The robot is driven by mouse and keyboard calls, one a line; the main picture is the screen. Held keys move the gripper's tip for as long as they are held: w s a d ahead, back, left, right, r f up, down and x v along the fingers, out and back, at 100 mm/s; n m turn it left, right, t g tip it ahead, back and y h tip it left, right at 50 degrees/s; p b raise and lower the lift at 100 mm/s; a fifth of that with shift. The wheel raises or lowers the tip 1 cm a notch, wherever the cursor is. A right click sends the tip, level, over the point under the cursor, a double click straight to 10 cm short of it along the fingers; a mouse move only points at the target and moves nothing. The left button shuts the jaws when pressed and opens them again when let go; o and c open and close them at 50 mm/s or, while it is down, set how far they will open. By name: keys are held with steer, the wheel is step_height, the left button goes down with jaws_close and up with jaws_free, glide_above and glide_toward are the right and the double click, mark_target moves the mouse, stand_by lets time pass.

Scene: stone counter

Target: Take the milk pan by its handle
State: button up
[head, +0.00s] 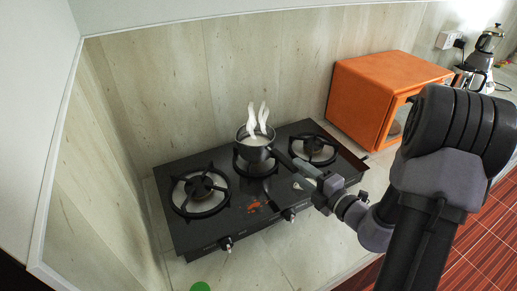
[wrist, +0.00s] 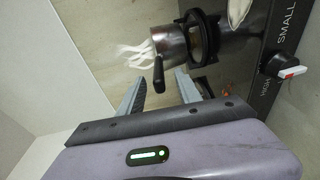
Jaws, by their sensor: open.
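The milk pan (head: 256,146) is a small metal pot with pale contents on the middle burner of the black gas stove. Its dark handle (head: 284,160) points to the lower right, toward my gripper (head: 304,177). In the wrist view the pan (wrist: 170,45) is at the top, and the handle (wrist: 158,74) points toward the camera. There my gripper (wrist: 161,80) is open, with one finger on each side of the handle's end. I cannot tell whether either finger touches it.
White steam-like wisps (head: 258,117) rise from the pan. The stove (head: 240,215) has burners left and right of the pan and knobs at the front. An orange oven (head: 375,95) stands at the right, with a coffee maker (head: 478,70) beyond. A wooden wall is close behind.

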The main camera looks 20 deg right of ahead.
mark_target(285, 157)
steer(key=b+x, duration=0.1)
steer(key=x, duration=0.6)
steer(key=shift+w, duration=0.2)
steer(key=shift+r, duration=0.1)
jaws_close()
stand_by(0.9)
